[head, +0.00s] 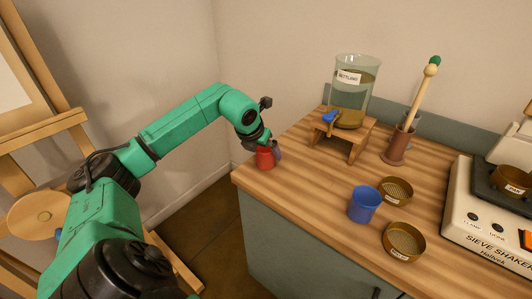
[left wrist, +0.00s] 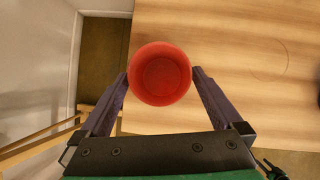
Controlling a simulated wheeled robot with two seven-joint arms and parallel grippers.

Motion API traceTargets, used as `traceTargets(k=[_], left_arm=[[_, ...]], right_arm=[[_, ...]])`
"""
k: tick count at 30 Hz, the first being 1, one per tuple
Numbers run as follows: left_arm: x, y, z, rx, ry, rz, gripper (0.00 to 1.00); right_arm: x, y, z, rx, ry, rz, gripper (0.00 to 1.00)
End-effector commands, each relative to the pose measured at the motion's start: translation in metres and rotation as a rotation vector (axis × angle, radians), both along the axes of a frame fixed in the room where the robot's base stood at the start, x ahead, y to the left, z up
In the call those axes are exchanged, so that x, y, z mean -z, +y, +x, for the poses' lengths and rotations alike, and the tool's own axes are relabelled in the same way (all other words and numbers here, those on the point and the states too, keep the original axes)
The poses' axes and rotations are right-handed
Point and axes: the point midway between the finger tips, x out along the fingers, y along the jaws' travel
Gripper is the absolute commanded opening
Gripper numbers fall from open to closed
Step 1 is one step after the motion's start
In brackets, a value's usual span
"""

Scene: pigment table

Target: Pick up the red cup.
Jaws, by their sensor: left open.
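The red cup (head: 264,159) stands upright near the left corner of the wooden table. The left wrist view looks down into the red cup (left wrist: 160,76), which is empty. My left gripper (head: 270,147) is at the cup, and in the left wrist view its two fingers (left wrist: 160,80) are spread on either side of the cup's near half. I cannot tell whether either finger touches the cup. My right gripper does not show in any view.
A blue cup (head: 364,204) stands further right, beside two brass sieves (head: 396,190) (head: 404,241). A glass settling jar (head: 351,92) sits on a wooden stand (head: 350,138) at the back. A sieve shaker (head: 480,228) is at the right. The table's left edge is close to the red cup.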

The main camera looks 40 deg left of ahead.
Motion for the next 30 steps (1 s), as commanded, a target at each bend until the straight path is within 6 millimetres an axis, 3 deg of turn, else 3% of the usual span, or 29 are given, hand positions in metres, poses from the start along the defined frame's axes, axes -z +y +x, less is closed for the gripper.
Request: traceTargets(k=[1,5,10,11,15,16,17,25,30], left_arm=[[0.004,-0.001,0.005,0.0,0.002,-0.006,1.0],[0.02,0.002,0.012,0.0,0.0,-0.002,1.0],[0.022,0.002,0.013,0.0,-0.001,0.0,1.0],[0.022,0.002,0.013,0.0,-0.001,0.0,0.96],[0.022,0.002,0.013,0.0,-0.001,-0.001,0.43],[0.022,0.002,0.013,0.0,-0.001,-0.001,0.31],[0.022,0.002,0.013,0.0,-0.001,-0.001,0.27],[0.019,0.002,0.013,0.0,-0.002,0.0,0.26],[-0.001,0.002,0.014,0.0,-0.007,-0.001,0.26]], right_arm=[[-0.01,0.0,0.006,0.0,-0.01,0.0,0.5],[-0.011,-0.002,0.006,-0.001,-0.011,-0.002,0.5],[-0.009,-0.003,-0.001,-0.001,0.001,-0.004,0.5],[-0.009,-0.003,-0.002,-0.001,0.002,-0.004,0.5],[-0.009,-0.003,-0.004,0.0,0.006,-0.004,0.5],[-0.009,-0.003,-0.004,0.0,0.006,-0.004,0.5],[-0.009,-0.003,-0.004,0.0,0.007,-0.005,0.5],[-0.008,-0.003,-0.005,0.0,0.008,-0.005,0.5],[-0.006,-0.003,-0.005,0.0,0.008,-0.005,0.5]])
